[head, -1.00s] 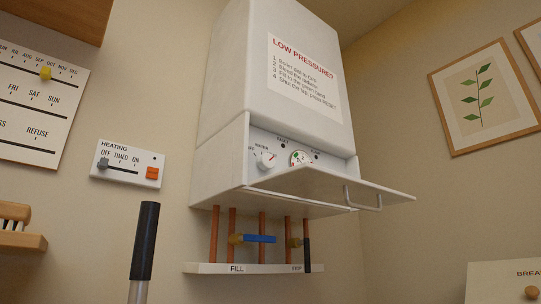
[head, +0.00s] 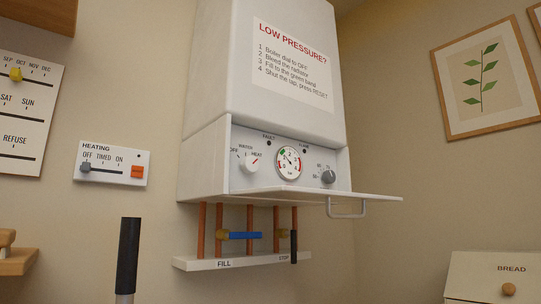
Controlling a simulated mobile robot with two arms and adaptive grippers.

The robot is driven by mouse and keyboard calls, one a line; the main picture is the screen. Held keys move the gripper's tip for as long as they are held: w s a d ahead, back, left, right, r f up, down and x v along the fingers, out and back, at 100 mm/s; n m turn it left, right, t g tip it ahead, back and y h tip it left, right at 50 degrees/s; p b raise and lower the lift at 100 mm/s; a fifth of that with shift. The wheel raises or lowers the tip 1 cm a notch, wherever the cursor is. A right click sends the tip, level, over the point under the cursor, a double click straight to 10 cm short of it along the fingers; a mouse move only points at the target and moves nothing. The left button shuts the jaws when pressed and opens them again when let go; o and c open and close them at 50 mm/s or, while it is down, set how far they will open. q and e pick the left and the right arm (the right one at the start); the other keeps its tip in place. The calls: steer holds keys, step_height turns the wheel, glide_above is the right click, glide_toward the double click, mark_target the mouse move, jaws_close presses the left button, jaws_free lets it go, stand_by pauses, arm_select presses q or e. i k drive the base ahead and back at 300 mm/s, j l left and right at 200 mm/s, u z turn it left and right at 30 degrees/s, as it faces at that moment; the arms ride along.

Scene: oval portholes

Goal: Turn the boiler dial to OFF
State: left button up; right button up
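The boiler (head: 265,75) is a tall white box on the wall. Its lower front flap (head: 330,194) is down, with a bar handle (head: 347,208). The panel behind it is exposed. The boiler dial (head: 250,162) is a small white knob at the panel's left, marked OFF, WATER and HEAT; its red pointer line is towards HEAT. A round pressure gauge (head: 288,163) is right of it, its needle towards the upper left. A grey knob (head: 328,177) sits further right. Neither of my grippers is in view.
Copper pipes with a blue lever (head: 245,235) and a black lever (head: 293,246) run below to a white strip marked FILL and STOP. A heating switch panel (head: 115,163) is left. A dark upright handle (head: 128,255) stands in front. A bread box (head: 490,278) is lower right.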

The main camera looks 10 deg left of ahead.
mark_target(249, 165)
steer(key=k+l, duration=0.1)
steer(key=l, duration=0.35)
steer(key=k+l, duration=0.15)
steer(key=l, duration=0.35)
steer(key=k+l+z, duration=0.1)
steer(key=l, duration=0.35)
steer(key=k+l, duration=0.1)
steer(key=l, duration=0.35)
